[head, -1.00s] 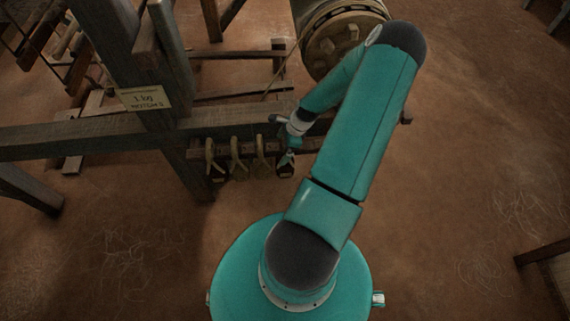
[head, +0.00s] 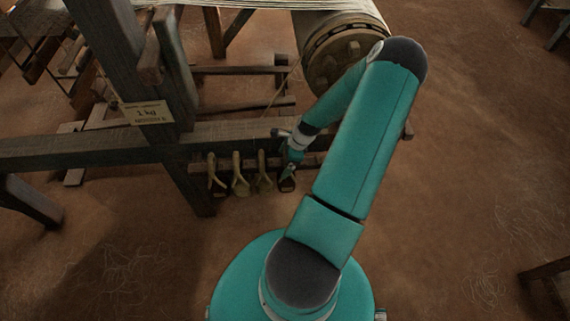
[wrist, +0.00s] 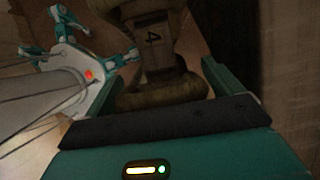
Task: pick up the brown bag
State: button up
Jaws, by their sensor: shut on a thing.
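The brown bag (head: 287,185) is the rightmost of the small bags at the loom's low rail, and looks dark reddish brown. My gripper (head: 290,170) is at its top, partly covering it. In the wrist view, a tan-brown bag (wrist: 165,45) marked with a 4 is between the fingers of my gripper (wrist: 162,78). A thick rounded olive-tan part of it sits close to the palm. My gripper is shut on this bag. Whether the bag is clear of the rail cannot be told.
Several pale-strapped bags (head: 240,182) hang close by on the left, along the low rail (head: 195,168). The loom's thick beam (head: 80,147) and post (head: 125,60) stand just behind. A sign (head: 148,112) reads 1 kg.

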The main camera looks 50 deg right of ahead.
jog(key=shift+r, duration=1.5)
jog(key=s+a, duration=1.1)
jog(key=a, duration=0.2)
jog(key=shift+s+a, duration=0.3)
jog(key=shift+s, duration=0.1)
